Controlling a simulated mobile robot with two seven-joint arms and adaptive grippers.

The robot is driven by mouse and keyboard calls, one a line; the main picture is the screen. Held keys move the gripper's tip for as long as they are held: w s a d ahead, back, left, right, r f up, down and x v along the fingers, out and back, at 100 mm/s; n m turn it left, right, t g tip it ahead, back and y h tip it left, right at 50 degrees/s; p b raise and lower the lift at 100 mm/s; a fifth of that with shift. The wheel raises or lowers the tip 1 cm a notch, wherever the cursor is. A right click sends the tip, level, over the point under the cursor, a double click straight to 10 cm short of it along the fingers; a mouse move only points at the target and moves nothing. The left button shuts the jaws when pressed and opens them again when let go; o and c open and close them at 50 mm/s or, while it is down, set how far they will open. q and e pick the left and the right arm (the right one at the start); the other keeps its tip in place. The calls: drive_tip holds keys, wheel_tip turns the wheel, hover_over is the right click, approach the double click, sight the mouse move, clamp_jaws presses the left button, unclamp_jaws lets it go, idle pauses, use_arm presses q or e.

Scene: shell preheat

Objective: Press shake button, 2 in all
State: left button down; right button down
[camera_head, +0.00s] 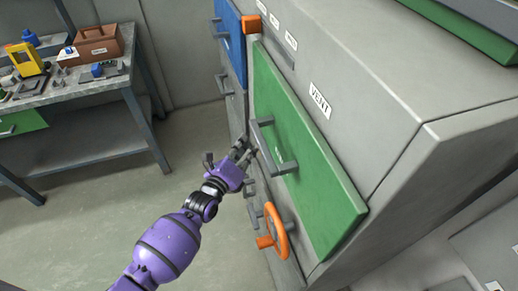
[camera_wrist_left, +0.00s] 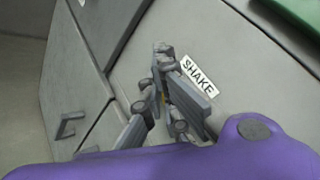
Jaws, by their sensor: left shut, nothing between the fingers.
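My left gripper (camera_head: 246,147) reaches up from the lower left to the front of a large grey machine (camera_head: 400,110), beside the handle of its green door. In the left wrist view the gripper (camera_wrist_left: 163,52) is shut and empty, with its fingertips by the machine face. A white label reading SHAKE (camera_wrist_left: 199,75) is on that face, just right of the fingers. The shake button itself is not clearly visible; the fingers cover the area beside the label. I cannot tell whether the fingertips touch anything. My right gripper is not in view.
The green door (camera_head: 310,160) has a grey bar handle (camera_head: 272,148). An orange handwheel (camera_head: 276,231) sits below, and a label reading VENT (camera_head: 320,101) above. A workbench (camera_head: 75,85) with a brown toolbox (camera_head: 97,43) stands at the left. The floor between is clear.

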use_arm(q)
drive_tip(key=shift+w+d, duration=0.1)
drive_tip(key=shift+d, duration=0.15)
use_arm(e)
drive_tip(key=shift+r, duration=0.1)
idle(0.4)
use_arm(q)
drive_tip(key=shift+s+a, duration=0.35)
drive_tip(key=shift+a, duration=0.45)
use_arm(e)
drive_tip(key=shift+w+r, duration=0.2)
use_arm(q)
drive_tip(key=a, duration=0.1)
drive_tip(key=s+a, duration=0.1)
drive_tip(key=a, duration=0.1)
drive_tip(key=s+a, duration=0.1)
drive_tip(key=shift+a+p, duration=0.3)
drive_tip(key=shift+p, duration=0.1)
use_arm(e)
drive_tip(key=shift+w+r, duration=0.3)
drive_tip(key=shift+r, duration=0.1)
